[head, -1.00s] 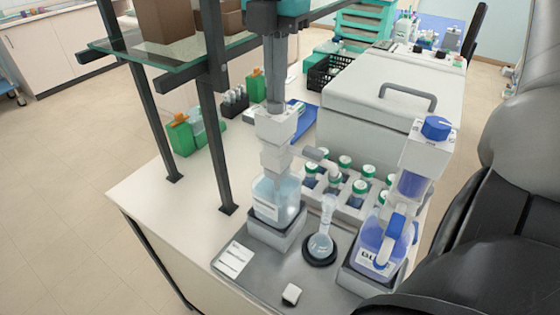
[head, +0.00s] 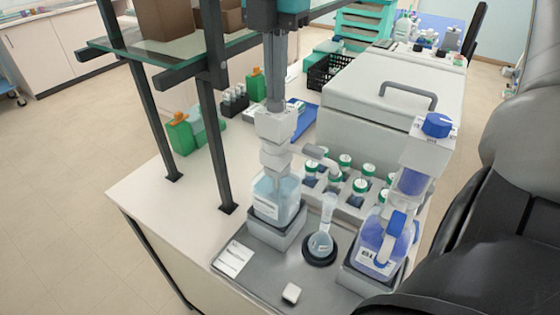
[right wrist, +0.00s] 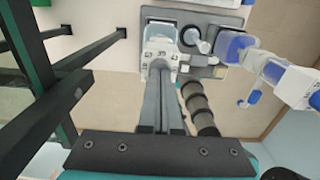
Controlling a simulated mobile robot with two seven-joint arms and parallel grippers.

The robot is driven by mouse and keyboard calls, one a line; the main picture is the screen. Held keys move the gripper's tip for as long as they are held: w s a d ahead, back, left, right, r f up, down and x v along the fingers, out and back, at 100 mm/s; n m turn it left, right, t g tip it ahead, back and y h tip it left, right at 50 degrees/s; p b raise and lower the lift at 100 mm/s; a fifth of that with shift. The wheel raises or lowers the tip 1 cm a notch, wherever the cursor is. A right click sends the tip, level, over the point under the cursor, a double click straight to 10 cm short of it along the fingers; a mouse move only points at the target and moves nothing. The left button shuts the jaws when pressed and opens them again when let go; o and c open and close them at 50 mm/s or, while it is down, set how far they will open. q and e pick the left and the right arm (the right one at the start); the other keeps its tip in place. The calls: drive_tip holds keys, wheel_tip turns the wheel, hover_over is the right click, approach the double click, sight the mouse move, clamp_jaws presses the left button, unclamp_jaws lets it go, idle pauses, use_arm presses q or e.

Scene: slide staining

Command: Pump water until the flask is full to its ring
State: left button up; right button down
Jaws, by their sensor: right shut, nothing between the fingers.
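The water bottle (head: 276,197) stands in a grey holder, with a white pump head (head: 277,124) on top and a spout reaching right. The round flask (head: 320,243) stands upright on a black ring base, below the spout. Its bulb holds pale liquid; the level against the neck ring is too small to read. My right gripper (head: 277,106) comes from above, shut and empty, its fingertips at the top of the pump head. In the right wrist view the fingers (right wrist: 160,70) also reach the pump head (right wrist: 159,52). My left gripper is not in view.
A blue-liquid bottle (head: 379,242) with its own dispenser stands right of the flask. A rack of green-capped bottles (head: 351,195) is behind it. A shelf post (head: 216,150) stands close left of my right gripper. A small white block (head: 291,293) lies on the grey tray (head: 262,284).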

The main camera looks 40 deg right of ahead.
drive_tip(key=shift+r+p, duration=2.1)
drive_tip(key=shift+r, duration=0.8)
drive_tip(key=shift+f, duration=0.2)
drive_tip(key=shift+f+b, duration=2.6)
drive_tip(key=shift+f, duration=0.15)
drive_tip(key=shift+s+f, duration=0.1)
drive_tip(key=shift+r+p, duration=1.95)
drive_tip(key=shift+r, duration=1.05)
drive_tip(key=shift+r+p, duration=1.95)
drive_tip(key=shift+r, duration=0.55)
